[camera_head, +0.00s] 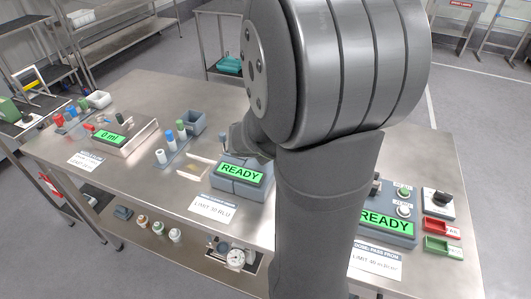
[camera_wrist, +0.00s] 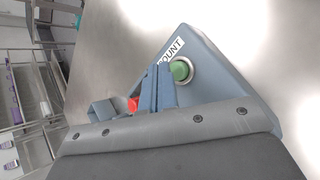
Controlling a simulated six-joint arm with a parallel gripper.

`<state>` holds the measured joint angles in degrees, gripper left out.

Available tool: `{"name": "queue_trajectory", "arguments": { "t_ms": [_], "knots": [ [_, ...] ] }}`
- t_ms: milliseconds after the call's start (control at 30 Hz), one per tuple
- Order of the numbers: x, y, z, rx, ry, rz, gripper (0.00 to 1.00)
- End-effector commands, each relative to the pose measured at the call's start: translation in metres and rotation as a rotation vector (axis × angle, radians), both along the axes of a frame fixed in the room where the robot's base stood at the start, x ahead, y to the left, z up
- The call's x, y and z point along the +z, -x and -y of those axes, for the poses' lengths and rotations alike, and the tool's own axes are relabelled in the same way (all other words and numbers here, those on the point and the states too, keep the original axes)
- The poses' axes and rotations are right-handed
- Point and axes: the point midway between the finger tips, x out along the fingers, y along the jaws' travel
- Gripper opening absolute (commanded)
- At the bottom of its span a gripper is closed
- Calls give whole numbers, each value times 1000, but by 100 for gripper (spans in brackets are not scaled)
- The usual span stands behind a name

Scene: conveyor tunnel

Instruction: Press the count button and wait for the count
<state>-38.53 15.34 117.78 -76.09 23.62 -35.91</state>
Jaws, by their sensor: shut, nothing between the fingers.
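The green round button (camera_wrist: 181,69) sits in a metal ring on a blue-grey housing (camera_wrist: 215,75). A partly covered white label (camera_wrist: 172,50) beside it reads "OUNT". My gripper (camera_wrist: 160,68) is shut and empty. Its blue fingertips are right beside the button, on its left in the wrist view; I cannot tell whether they touch it. In the head view my arm hides most of the gripper, close behind the middle blue-grey device (camera_head: 228,184). Its green screen (camera_head: 240,173) reads READY. No button shows on that device in the head view.
Right of my arm stands another READY device (camera_head: 388,237) with buttons, near red (camera_head: 442,228) and green (camera_head: 443,246) trays. The table's back middle is fairly clear.

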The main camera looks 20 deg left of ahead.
Motion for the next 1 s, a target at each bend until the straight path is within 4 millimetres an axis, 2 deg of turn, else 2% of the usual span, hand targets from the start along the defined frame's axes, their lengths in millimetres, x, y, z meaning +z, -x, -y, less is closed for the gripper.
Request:
{"name": "queue_trajectory", "arguments": {
  "t_ms": [633, 1000],
  "knots": [
    [0, 0, 0, 0, 0, 0, 0],
    [-9, 0, 0, 0, 0, 0, 0]
  ]
}}
